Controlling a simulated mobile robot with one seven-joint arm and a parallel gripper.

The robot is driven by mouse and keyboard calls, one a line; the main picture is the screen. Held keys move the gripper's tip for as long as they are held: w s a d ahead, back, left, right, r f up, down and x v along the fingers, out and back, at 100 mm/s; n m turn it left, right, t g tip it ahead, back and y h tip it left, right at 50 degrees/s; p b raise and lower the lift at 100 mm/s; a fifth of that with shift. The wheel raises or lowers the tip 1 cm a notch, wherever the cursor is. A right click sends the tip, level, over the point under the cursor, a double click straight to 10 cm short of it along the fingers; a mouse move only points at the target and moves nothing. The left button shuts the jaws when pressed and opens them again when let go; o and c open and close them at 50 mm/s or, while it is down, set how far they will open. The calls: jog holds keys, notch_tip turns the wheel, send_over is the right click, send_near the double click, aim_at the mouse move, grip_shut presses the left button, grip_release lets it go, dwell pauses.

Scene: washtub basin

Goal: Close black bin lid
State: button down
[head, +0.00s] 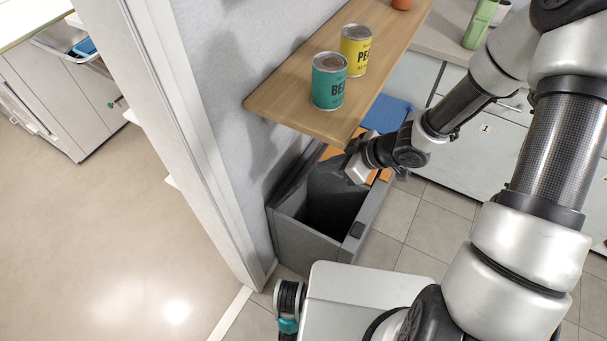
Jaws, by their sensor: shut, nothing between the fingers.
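The black bin (298,236) is a dark grey, box-shaped container on the tiled floor, against the wall below a wooden shelf. Its top is open and I see into its dark inside. A dark grey panel (332,182) stands up at its far side and looks like the raised lid; the shelf hides part of that area. My gripper (349,165) is shut and empty, beside this panel above the bin's far right part. I cannot tell whether it touches the panel.
The wooden shelf (285,98) overhangs the bin and carries a teal can (328,82) and a yellow can (355,50). A blue thing (386,113) and an orange thing (330,152) show behind the bin. A white door frame (178,120) stands left. Tiled floor right is clear.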

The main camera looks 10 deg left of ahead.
aim_at(304, 178)
jog(key=b+x, duration=0.1)
jog(key=x, duration=0.9)
jog(key=shift+b, duration=0.4)
jog(key=shift+d+f, duration=0.1)
